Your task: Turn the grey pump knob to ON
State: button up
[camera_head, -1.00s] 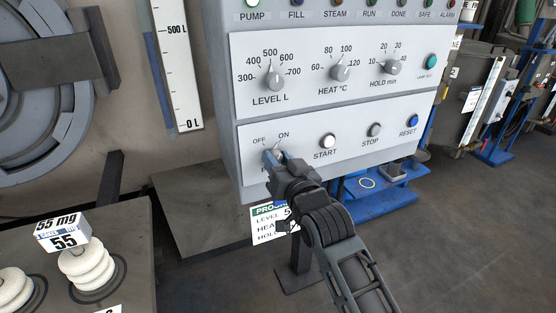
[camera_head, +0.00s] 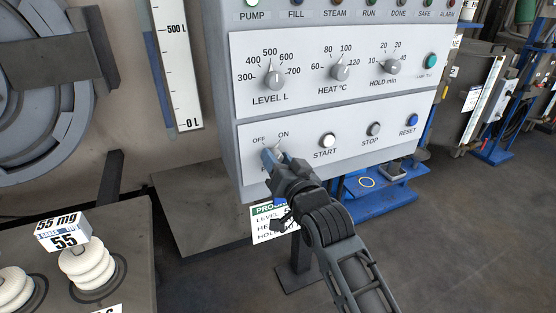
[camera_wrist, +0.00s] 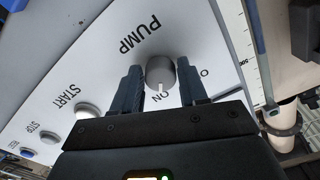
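The grey pump knob (camera_wrist: 160,74) is on the lower part of the white control panel. In the wrist view its white pointer line points at the ON label (camera_wrist: 160,97). My gripper (camera_wrist: 161,82) has one finger on each side of the knob, with a narrow gap showing at each side, so it looks open around it. In the head view my gripper (camera_head: 276,158) is at the panel's lower left, just under the OFF and ON labels, and its fingers hide most of the knob and the PUMP label.
The START button (camera_head: 327,140), STOP button (camera_head: 374,129) and blue RESET button (camera_head: 412,120) are right of the knob. LEVEL (camera_head: 274,80), HEAT (camera_head: 341,70) and HOLD (camera_head: 392,66) dials are above. A program card (camera_head: 268,222) hangs below the panel, partly behind my arm.

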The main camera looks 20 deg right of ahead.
jog(key=o, duration=0.3)
jog(key=s, duration=0.7)
jog(key=shift+s, duration=0.4)
jog(key=s+f+n+g, duration=0.1)
jog(key=s+f, duration=0.5)
jog(key=s, duration=0.6)
jog(key=s+r+n+g, duration=0.1)
jog(key=s+n, duration=0.1)
jog(key=s, duration=1.3)
jog(key=s+r+n+g, duration=0.1)
jog(key=s+r+n, duration=0.1)
jog(key=s, duration=1.3)
jog(key=shift+s+r+p, duration=0.3)
jog(key=shift+s+p, duration=0.05)
